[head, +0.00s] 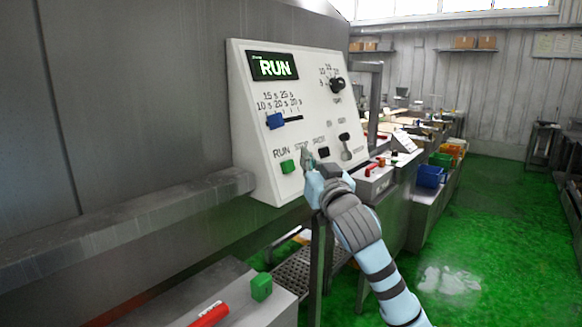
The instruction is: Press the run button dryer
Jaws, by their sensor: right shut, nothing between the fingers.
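The dryer's white control panel (300,115) is mounted on a grey metal housing at the centre. Its dark display (273,67) reads "RUN" in bright letters. The green run button (287,167) sits at the lower left under the label "RUN". I cannot tell whether the tips touch the panel. Any button behind them is hidden. My left gripper is not in view.
A metal ledge (130,222) runs to the left. A green block (261,287) and red handle (210,315) are at the bottom.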

